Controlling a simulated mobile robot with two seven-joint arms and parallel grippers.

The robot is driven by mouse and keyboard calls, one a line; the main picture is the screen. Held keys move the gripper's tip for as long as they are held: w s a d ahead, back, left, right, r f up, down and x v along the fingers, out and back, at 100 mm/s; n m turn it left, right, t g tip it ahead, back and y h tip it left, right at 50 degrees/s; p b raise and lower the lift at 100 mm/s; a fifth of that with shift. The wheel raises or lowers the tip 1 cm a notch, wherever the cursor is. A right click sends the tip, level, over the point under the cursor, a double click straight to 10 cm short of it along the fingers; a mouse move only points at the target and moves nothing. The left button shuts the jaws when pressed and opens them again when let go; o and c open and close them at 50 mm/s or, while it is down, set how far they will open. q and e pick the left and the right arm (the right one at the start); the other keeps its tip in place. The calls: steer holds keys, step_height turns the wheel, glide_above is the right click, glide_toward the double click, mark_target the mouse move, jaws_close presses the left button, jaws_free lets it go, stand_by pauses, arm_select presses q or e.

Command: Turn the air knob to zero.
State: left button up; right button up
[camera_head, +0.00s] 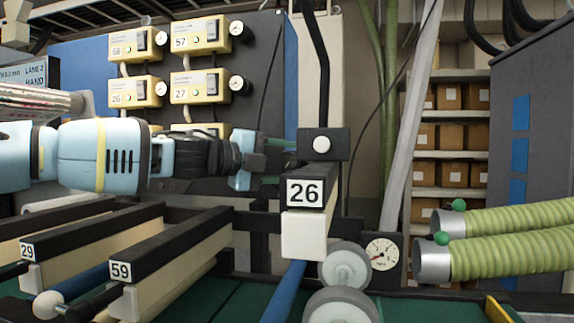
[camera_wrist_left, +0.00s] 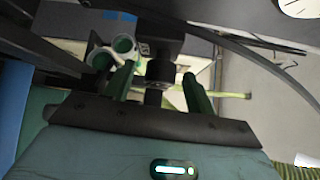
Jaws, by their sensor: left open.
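A black block (camera_head: 339,143) with a round white face (camera_head: 321,145) is mounted above the number 26 plate. My left gripper (camera_head: 284,146) reaches in from the left, level with this block, its green fingers close to the block's left side. In the left wrist view a dark round knob (camera_wrist_left: 160,70) shows between the two open fingers (camera_wrist_left: 160,85), with a gap on each side. I take it as the air knob, but I see no marking on it. In the head view the knob is hidden or too small to make out. My right gripper is not in view.
A pressure gauge (camera_head: 382,254) sits low beside grey rollers (camera_head: 346,265). Two green hoses (camera_head: 510,238) come in from the right. Black-topped rails numbered 29 and 59 (camera_head: 165,260) lie below my left arm. Yellow control boxes (camera_head: 202,87) hang behind it.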

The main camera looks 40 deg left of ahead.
arm_select(q)
steer(key=shift+w, duration=0.3)
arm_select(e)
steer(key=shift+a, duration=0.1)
arm_select(q)
steer(key=c, duration=1)
steer(key=shift+n+t, duration=0.3)
steer(key=shift+t, duration=0.2)
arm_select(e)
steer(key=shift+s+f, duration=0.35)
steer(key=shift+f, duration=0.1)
arm_select(q)
steer(key=o, duration=1)
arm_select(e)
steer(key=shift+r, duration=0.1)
